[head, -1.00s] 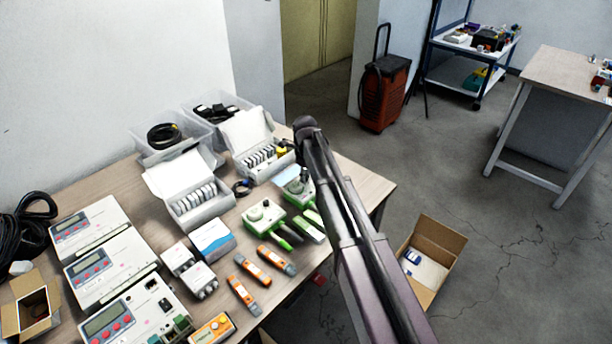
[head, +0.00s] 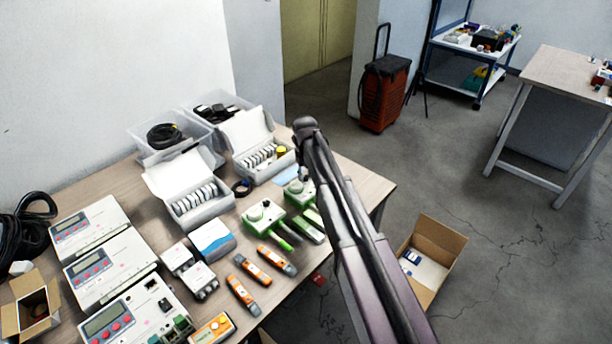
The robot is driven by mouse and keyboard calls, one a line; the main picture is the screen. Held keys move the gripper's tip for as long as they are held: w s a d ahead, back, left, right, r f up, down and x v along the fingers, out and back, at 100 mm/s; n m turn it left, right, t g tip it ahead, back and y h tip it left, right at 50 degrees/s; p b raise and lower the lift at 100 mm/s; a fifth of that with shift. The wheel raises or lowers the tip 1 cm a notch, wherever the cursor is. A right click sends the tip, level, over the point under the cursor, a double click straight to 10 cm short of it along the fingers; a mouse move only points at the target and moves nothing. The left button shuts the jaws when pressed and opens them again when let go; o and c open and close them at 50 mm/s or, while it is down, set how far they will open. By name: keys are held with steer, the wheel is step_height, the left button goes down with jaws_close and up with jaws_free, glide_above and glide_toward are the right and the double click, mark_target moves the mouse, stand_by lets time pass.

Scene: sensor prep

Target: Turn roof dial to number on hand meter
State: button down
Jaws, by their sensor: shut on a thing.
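Two green-and-white boxes with round knobs on their roofs stand on the table: the nearer one (head: 262,214) is clear of my arm, and the farther one (head: 294,190) is partly behind it. Their dial numbers are too small to read. Orange hand-held meters lie in front, one (head: 252,270) at left and one (head: 276,260) at right, with another (head: 241,292) nearer. A yellow-orange device (head: 212,329) lies at the front edge. My arm crosses the table's right side; my gripper is hidden behind it, so its hold cannot be seen.
White units with displays (head: 100,264) fill the table's left. Open white boxes (head: 196,196) and clear bins (head: 165,143) stand at the back. A cardboard box (head: 432,262) is on the floor at right. Cables lie at far left.

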steer(key=shift+c, duration=2.4)
jaws_free()
steer(key=shift+r, duration=0.1)
